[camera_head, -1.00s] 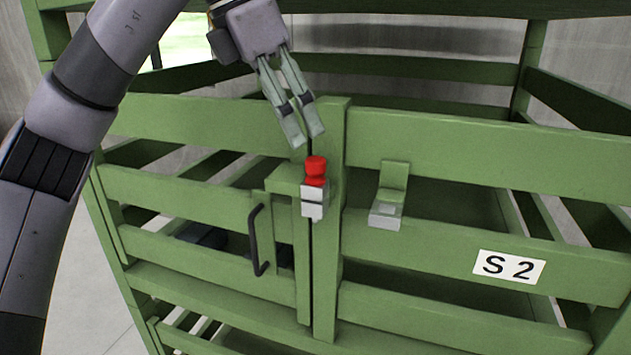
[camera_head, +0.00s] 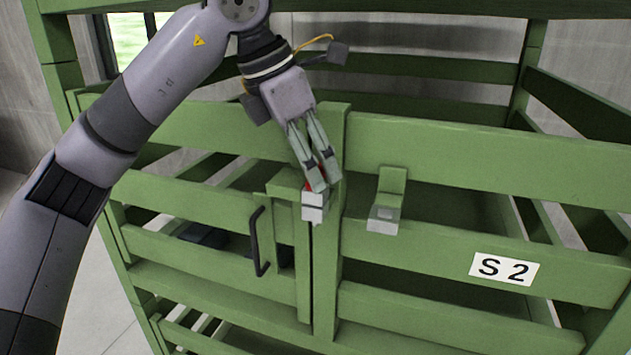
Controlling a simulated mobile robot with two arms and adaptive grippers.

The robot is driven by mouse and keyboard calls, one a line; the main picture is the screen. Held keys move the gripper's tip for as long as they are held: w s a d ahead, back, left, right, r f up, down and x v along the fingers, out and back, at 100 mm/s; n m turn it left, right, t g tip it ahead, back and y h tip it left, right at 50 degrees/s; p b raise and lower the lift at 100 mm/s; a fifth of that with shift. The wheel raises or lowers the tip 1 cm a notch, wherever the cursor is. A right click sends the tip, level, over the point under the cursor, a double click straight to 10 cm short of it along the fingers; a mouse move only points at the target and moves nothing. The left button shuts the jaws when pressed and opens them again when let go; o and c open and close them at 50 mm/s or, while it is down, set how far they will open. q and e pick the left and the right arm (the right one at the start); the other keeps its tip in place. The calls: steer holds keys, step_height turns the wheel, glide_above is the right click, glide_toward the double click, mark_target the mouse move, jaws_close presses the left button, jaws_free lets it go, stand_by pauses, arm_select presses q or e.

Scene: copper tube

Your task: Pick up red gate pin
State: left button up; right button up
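The red gate pin (camera_head: 317,180) sits upright in a grey metal bracket (camera_head: 314,205) on the gate's post. Only a sliver of its red head shows between my fingers. My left gripper (camera_head: 321,182) points down over the pin, with a finger on each side of the head. A narrow gap shows between the fingers; I cannot tell whether they press on the pin. My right gripper is not in view.
The green slatted crate (camera_head: 480,150) fills the view, with a label S 2 (camera_head: 504,269) on its right side. A dark handle (camera_head: 258,242) is on the gate left of the pin. A second grey bracket (camera_head: 384,219) is empty to the right.

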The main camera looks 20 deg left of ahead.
arm_select(q)
jaws_close()
stand_by(0.5)
step_height(320, 180, up, 9)
steer(key=shift+f+b, duration=0.1)
steer(key=shift+b, duration=0.2)
step_height(320, 180, up, 11)
steer(key=p, duration=0.3)
